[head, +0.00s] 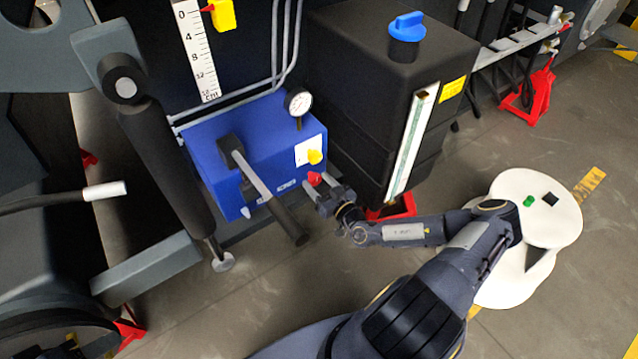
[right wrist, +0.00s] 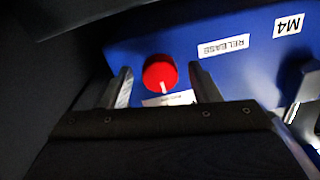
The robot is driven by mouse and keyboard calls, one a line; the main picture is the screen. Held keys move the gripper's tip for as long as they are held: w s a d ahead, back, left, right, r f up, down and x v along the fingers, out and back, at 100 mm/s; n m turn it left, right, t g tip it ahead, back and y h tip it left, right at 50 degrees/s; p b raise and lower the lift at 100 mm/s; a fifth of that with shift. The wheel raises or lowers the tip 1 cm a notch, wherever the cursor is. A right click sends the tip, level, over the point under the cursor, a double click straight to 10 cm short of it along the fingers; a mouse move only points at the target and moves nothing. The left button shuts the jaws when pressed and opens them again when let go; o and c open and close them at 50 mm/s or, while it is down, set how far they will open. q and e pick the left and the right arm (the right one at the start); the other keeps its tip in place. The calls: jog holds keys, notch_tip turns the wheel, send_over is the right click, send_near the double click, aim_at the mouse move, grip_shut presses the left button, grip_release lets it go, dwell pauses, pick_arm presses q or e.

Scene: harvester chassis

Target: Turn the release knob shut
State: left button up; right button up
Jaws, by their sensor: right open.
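The release knob (head: 314,179) is red and sits on the lower right of the blue pump box (head: 205,150). In the right wrist view the red knob (right wrist: 160,73) has a white mark pointing to the picture's bottom, and a label reading RELEASE (right wrist: 223,46) is beside it. My right gripper (head: 318,190) is at the knob in the head view. In the right wrist view its two fingers (right wrist: 163,88) are apart, one on each side of the knob, with a visible gap to each side. My left gripper is not in view.
A black pump handle (head: 285,215) sticks out from the blue box, left of my right gripper. A black tank (head: 350,110) with a blue cap stands close behind on the right.

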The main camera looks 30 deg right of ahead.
jog(key=s, duration=0.7)
jog(key=shift+s+d+p, duration=0.3)
jog(key=shift+s+d, duration=0.05)
jog(key=shift+d, duration=0.1)
